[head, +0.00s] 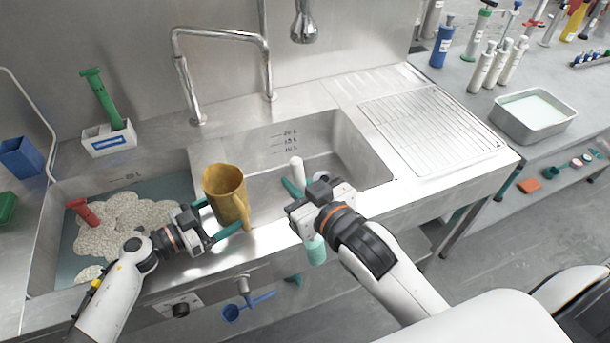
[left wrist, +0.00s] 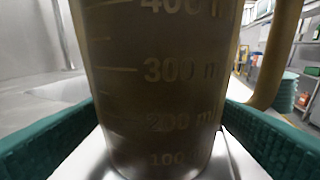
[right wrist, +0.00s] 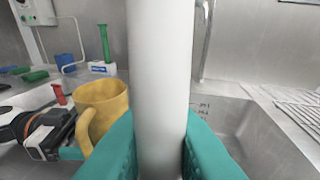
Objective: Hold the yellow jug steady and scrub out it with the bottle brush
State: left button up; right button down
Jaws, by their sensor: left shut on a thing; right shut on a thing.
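The yellow jug (head: 223,184) stands upright at the sink's front-left edge, its handle toward the front right. My left gripper (head: 213,218) is shut on its lower body; in the left wrist view the jug (left wrist: 155,85) fills the space between the teal fingers, with measuring marks showing. My right gripper (head: 299,195) is shut on the white shaft of the bottle brush (head: 297,168), right of the jug and apart from it. A turquoise end of the brush shows below the gripper. The white shaft (right wrist: 160,75) stands upright between the fingers in the right wrist view. The jug's inside bottom is hidden.
The sink basin (head: 345,150) lies behind my right gripper, with a faucet (head: 221,32) at the back. A foamy basin with a red-handled tool (head: 82,211) is at left. A green-handled brush stands in a white holder (head: 109,138). A wire rack (head: 430,122) lies right.

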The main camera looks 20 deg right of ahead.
jog(key=s+a+r+n+g+y, duration=0.1)
jog(key=s+a+r+n+y, duration=0.25)
jog(key=a, duration=0.35)
jog(key=w+a+r+n+y, duration=0.1)
jog(key=w+a+r+y, duration=0.1)
jog(key=w+r, duration=0.55)
jog(key=w+a+r+n+y, duration=0.15)
jog(key=w+r, duration=0.25)
jog(key=r, duration=0.7)
jog(key=w+a+f+g+y, duration=0.1)
jog(key=w+a+y, duration=0.2)
jog(key=w, duration=0.1)
notch_tip(320, 180, down, 16)
jog(key=shift+s, duration=0.2)
jog(key=shift+f, duration=0.6)
dwell(0.9)
